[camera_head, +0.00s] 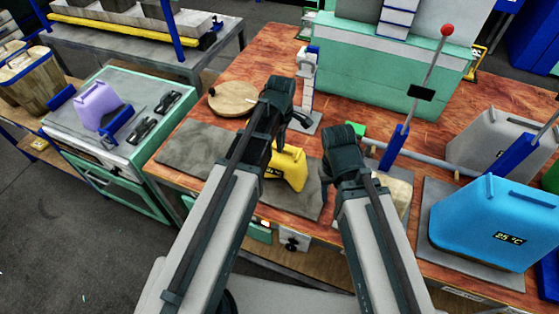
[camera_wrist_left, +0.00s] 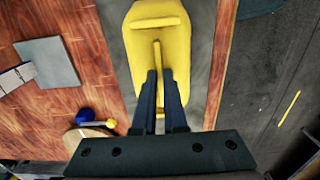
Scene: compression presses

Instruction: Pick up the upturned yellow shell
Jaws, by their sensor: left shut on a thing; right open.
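The yellow shell (camera_head: 290,170) is at the front of the wooden bench, over the grey mat, partly hidden behind my left arm. In the left wrist view the shell (camera_wrist_left: 193,55) shows a raised middle rib and a cross bar at its far end. My left gripper (camera_wrist_left: 158,76) is shut on the rib, with one dark finger on each side. In the head view my left gripper (camera_head: 280,140) is mostly hidden by its own wrist. I cannot tell whether the shell touches the mat. My right gripper (camera_head: 338,168) is open, to the right of the shell; its fingers are hardly visible.
A grey mat (camera_head: 195,150) lies under and left of the shell. A round wooden board (camera_head: 233,98) and a white post (camera_head: 308,75) stand behind. A press with a red-knobbed lever (camera_head: 434,60) and a blue shell (camera_head: 490,215) are on the right.

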